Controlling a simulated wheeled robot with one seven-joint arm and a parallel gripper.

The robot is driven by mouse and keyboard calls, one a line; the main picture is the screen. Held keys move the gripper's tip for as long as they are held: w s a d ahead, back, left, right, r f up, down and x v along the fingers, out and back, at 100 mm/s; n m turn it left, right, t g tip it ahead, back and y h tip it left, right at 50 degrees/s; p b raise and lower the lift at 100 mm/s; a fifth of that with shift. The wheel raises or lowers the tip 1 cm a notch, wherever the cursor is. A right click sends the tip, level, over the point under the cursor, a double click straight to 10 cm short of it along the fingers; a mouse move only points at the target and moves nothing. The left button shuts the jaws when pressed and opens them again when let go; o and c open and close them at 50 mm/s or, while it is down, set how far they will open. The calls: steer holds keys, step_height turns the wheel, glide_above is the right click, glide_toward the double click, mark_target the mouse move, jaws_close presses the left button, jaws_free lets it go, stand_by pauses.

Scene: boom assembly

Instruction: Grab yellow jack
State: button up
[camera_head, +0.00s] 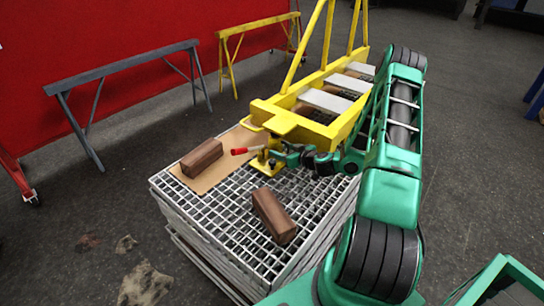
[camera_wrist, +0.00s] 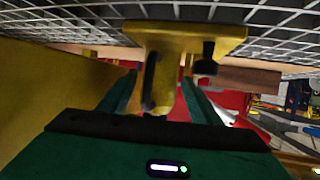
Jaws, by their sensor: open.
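The yellow jack (camera_head: 265,165) stands upright near the back of the metal grating, under the end of the yellow boom (camera_head: 295,125). Its red handle (camera_head: 240,151) points left. My gripper (camera_head: 283,157) is at the jack's right side, low under the boom. In the wrist view, which looks upside down, the jack's yellow base plate (camera_wrist: 190,37) lies against the grating at the top. The two green fingers of my gripper (camera_wrist: 160,88) are apart, with the jack's stem appearing between them. I cannot tell whether either finger touches it.
The grating stack (camera_head: 225,215) carries two brown blocks, one (camera_head: 202,158) on a cardboard-like sheet (camera_head: 222,172), the other (camera_head: 274,216) nearer. A grey trestle (camera_head: 130,72) and yellow trestle (camera_head: 255,27) stand by a red wall.

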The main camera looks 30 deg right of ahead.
steer(key=shift+x, duration=1.35)
steer(key=shift+c, duration=0.6)
jaws_close()
steer(key=shift+w+r, duration=0.1)
steer(key=shift+r, duration=0.05)
steer(key=shift+r, duration=0.15)
